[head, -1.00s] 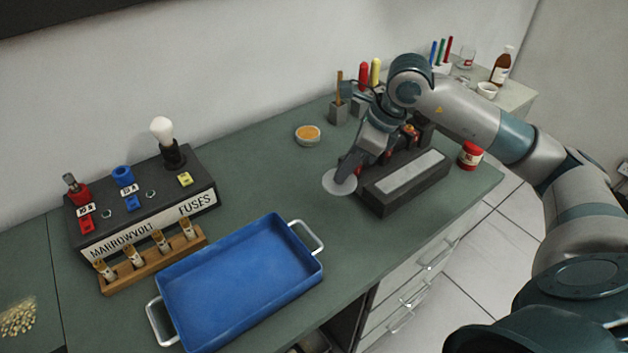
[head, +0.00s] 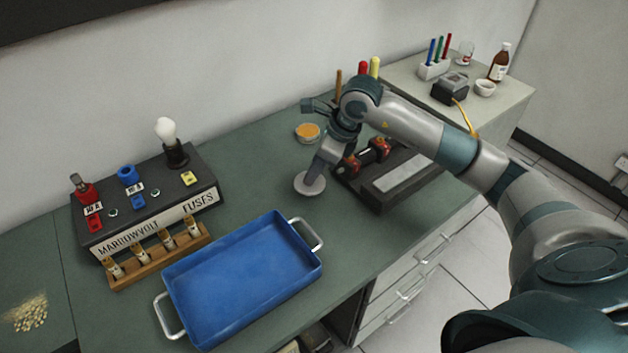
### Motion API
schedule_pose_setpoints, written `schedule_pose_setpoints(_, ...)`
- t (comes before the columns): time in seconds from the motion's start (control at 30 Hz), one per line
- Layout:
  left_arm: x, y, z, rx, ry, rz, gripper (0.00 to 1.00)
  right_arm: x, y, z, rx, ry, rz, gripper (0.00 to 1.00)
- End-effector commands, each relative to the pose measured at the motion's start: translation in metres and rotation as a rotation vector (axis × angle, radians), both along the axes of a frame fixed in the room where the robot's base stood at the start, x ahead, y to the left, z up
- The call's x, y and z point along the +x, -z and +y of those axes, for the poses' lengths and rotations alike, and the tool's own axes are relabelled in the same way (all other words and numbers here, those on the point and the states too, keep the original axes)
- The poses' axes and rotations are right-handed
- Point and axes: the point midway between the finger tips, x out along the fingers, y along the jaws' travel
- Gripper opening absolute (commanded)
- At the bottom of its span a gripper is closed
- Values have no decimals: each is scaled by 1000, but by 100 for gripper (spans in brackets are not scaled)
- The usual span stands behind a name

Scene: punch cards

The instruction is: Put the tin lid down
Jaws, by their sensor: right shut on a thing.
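The tin lid (head: 306,187) is a pale grey disc over the green bench (head: 345,238), just right of the back corner of the blue tray. My right gripper (head: 314,178) points down and is shut on the lid, its fingers covering part of the disc. The lid is at or very near the bench surface; I cannot tell whether it touches. My left gripper is not in view.
The blue tray (head: 240,280) stands in front to the left. An orange-filled dish (head: 307,132) sits behind the lid. A dark block with a pale strip (head: 405,172) stands to the right. A fuse box (head: 150,200) and wooden rack (head: 160,255) are at left.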

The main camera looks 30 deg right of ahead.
Motion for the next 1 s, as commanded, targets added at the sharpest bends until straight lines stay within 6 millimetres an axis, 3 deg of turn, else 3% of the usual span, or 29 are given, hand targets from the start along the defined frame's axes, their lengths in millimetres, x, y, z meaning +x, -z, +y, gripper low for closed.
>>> schedule_pose_setpoints(0.33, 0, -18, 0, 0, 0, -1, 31, -1, 34, 0, 0, 0, 3, 0)
schedule_pose_setpoints(0.77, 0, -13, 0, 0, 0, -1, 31, 0, 41, 0, -1, -1, 0, 0)
schedule_pose_setpoints(0.8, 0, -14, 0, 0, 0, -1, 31, 0, 39, 0, -1, 0, 1, 23)
schedule_pose_setpoints(0.83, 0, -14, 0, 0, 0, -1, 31, 0, 39, 0, -1, 0, 1, 30)
schedule_pose_setpoints(0.87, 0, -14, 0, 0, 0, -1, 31, 0, 39, 0, -1, 0, 1, 34)
schedule_pose_setpoints(1.0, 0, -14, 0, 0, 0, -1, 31, 0, 39, 0, -1, 0, 1, 34)
